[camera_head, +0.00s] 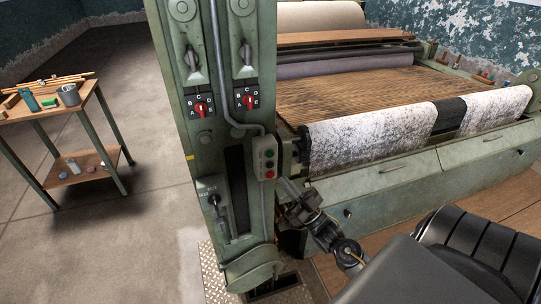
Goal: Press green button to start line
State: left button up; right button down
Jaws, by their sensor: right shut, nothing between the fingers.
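A small grey button box (258,160) is fixed to the right edge of the green machine column. It carries a pale button at the top, a green button (269,164) in the middle and a red button (270,174) at the bottom. My right gripper (284,186) is shut and empty, just below and to the right of the box. Its tip is close to the red button; I cannot tell whether it touches the box. The green button is not covered. My left gripper is not in view.
The green column (198,150) also carries red rotary selectors (202,108) and a lever switch (213,199). The machine with rollers and speckled cloth (370,132) stands behind my arm. A wooden side table (62,112) with tools stands at left. Open floor lies between.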

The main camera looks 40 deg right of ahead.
dwell(0.3)
jog(key=b, duration=0.3)
send_near(270, 154)
notch_tip(270, 154, up, 4)
jog(key=w+a, duration=0.2)
jog(key=a, duration=0.1)
jog(key=shift+w+d+r, duration=0.1)
jog(key=shift+w+d, duration=0.25)
jog(key=shift+w, duration=0.5)
jog(key=shift+w+b, duration=0.1)
jog(key=shift+b, duration=0.2)
dwell(0.8)
jog(key=shift+w+d, duration=0.15)
jog(key=shift+w, duration=0.15)
